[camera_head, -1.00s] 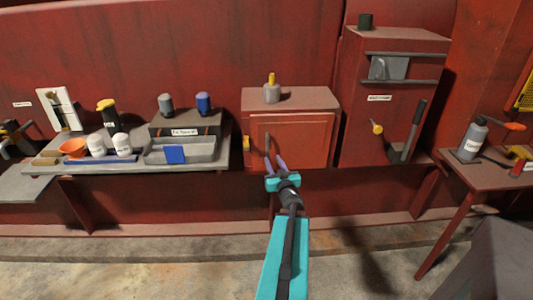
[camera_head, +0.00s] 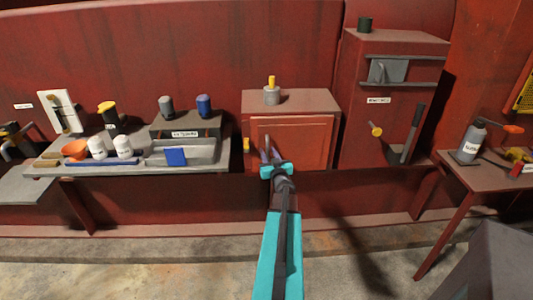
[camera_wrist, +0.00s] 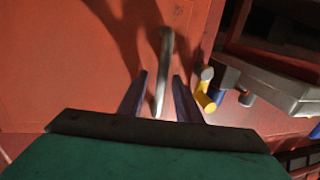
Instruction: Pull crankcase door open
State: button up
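The crankcase door (camera_head: 310,140) is a red framed panel on the front of a red box in the middle of the head view. It looks closed. A slim grey upright handle (camera_wrist: 164,65) stands on the door's left part; it shows small in the head view (camera_head: 268,141). My gripper (camera_head: 270,153) is in front of the door's left part. In the wrist view its two dark fingers (camera_wrist: 159,90) are apart, with the handle's end between them. I see a gap on both sides, narrower on the left. The handle's far side is hidden.
A yellow piece (camera_head: 246,144) sits at the box's left edge. A grey bottle with a yellow top (camera_head: 272,93) stands on the box. A cluttered bench (camera_head: 120,167) is at left. A cabinet with a dark lever (camera_head: 413,130) and a side table (camera_head: 470,172) are at right.

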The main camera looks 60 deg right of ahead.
jog(key=shift+w+d, duration=0.25)
jog(key=shift+c, duration=0.4)
grip_shut()
jog(key=shift+a, duration=0.3)
jog(key=shift+d, duration=0.15)
jog(key=shift+p, duration=0.3)
